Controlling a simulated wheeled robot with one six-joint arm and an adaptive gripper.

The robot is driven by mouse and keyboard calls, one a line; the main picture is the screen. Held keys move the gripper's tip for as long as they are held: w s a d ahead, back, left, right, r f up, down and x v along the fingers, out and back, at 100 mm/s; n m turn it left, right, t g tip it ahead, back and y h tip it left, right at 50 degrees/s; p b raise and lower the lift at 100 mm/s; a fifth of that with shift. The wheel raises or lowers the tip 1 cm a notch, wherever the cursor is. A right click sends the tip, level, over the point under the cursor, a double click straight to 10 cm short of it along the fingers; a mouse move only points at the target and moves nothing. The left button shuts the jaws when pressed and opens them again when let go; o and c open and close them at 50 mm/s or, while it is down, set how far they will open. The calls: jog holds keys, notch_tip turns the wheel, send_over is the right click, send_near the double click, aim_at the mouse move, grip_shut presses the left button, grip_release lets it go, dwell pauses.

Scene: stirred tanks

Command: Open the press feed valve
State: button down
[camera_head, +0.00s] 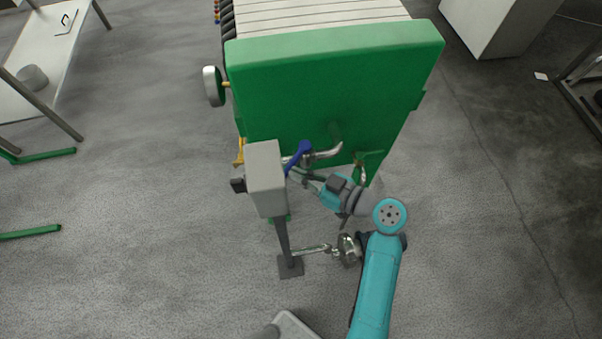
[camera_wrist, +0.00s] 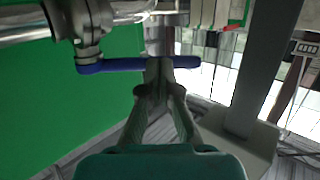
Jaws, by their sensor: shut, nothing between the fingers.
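The press feed valve has a blue lever (camera_head: 297,157) on a metal pipe (camera_head: 325,153) at the front of the green press (camera_head: 335,85). In the wrist view the blue lever (camera_wrist: 115,65) lies across the picture, running right from the metal valve body (camera_wrist: 85,30). My gripper (camera_head: 294,171) is beside the lever, left of my wrist in the head view. In the wrist view my gripper (camera_wrist: 159,64) has its fingers together, overlapping the lever toward its right part. The fingertips hide a short stretch of the lever; I cannot tell whether they touch it.
A grey box on a post (camera_head: 265,180) stands close left of the lever and my gripper. A round grey knob (camera_head: 213,86) sticks out at the press's left side. A metal fitting (camera_head: 348,250) is low beside my arm.

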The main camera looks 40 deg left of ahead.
aim_at(286, 172)
jog(key=shift+s+a+m+t, duration=0.2)
jog(key=shift+a+m+t, duration=0.15)
jog(key=shift+t, duration=0.25)
jog(key=shift+s+a+m+t, duration=0.25)
jog(key=shift+a+m+t, duration=0.35)
jog(key=shift+m+t, duration=0.4)
jog(key=shift+s+a+m+t, duration=0.25)
jog(key=shift+a+m+t, duration=0.35)
jog(key=shift+t, duration=0.6)
jog(key=shift+a+m, duration=0.25)
jog(key=shift+x, duration=0.85)
jog(key=shift+s+a+r, duration=0.1)
jog(key=shift+r, duration=0.05)
